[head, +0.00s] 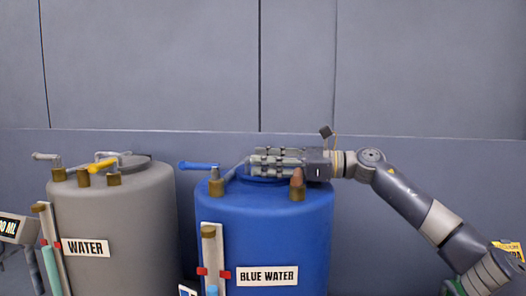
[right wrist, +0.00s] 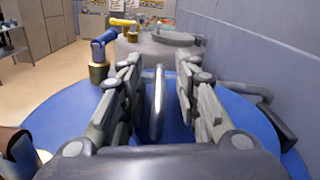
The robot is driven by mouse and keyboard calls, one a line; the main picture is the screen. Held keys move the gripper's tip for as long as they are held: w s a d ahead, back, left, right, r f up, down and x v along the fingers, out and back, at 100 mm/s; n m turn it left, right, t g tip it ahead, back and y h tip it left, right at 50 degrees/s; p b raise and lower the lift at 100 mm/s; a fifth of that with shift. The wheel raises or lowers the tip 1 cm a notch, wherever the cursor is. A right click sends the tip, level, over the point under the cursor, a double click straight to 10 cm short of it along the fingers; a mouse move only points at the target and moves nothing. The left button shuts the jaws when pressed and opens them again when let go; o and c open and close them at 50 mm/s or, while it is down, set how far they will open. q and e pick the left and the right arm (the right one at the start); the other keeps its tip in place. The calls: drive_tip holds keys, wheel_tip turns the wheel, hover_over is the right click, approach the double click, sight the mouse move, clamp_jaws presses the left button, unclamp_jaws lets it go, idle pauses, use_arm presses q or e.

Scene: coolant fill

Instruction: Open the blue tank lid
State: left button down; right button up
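The blue tank (head: 265,225) stands upright and carries a "BLUE WATER" label. Its lid (head: 262,179) on top is mostly hidden by my right gripper (head: 255,161), which reaches in from the right, low over the lid. In the right wrist view my right gripper (right wrist: 158,66) has its fingers apart. A grey metal handle bar (right wrist: 155,105) stands between them, with gaps showing on both sides. The blue lid surface (right wrist: 175,125) shows below and looks closed. My left gripper does not show.
The grey water tank (head: 120,225) stands to the left. A blue-handled valve (head: 200,166) and a brass fitting (head: 298,190) rise from the blue tank's top near the gripper. A grey wall (head: 400,70) is close behind.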

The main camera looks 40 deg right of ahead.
drive_tip(key=shift+w+a, duration=0.2)
drive_tip(key=shift+w, duration=0.05)
clamp_jaws()
drive_tip(key=shift+r, duration=0.1)
